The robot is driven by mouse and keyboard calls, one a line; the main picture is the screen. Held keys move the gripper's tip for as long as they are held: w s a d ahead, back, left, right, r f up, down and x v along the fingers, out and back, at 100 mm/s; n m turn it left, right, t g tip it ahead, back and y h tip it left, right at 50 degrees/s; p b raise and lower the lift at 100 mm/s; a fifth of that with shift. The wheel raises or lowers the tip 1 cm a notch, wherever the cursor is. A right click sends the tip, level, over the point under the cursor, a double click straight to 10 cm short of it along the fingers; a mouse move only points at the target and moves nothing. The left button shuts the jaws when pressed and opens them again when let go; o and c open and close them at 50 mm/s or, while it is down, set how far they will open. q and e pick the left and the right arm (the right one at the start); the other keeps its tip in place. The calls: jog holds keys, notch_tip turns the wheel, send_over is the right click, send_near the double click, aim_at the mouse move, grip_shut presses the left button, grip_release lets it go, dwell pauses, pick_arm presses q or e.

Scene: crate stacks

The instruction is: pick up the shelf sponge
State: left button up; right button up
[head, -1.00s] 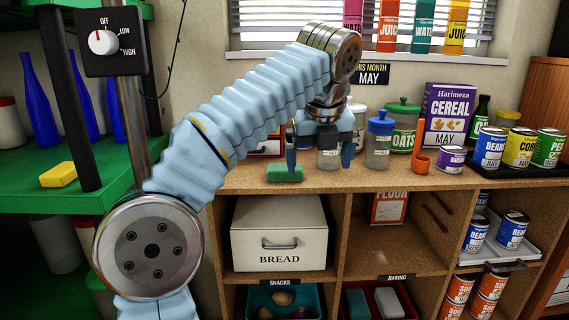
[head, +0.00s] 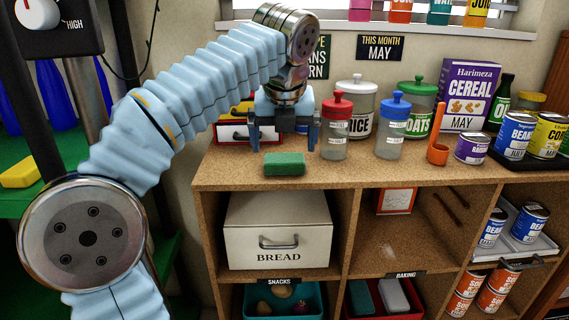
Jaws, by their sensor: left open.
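A green sponge (head: 285,163) lies flat near the front edge of the wooden shelf unit's top (head: 228,174). My left gripper (head: 284,146) is open and empty, with its fingers pointing down. In the picture its fingertips are above the sponge, one on the left and one on the right of it. It looks apart from the sponge, though I cannot tell the depth between them exactly. A yellow sponge (head: 20,173) lies on the green shelf at the left. My right gripper is not in view.
A red-lidded jar (head: 334,130) stands close to the right of my left gripper. A red-framed drawer box (head: 232,132) sits behind the gripper. A bread box (head: 279,231) fills the compartment below.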

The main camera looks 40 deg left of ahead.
aim_at(285, 158)
pick_arm(q)
jog(key=b+x, duration=0.1)
jog(key=x, duration=0.4)
jog(key=shift+w+f, duration=0.15)
jog(key=shift+w, duration=0.15)
jog(key=shift+c, duration=0.5)
jog(key=c, duration=0.7)
jog(key=shift+r, duration=0.25)
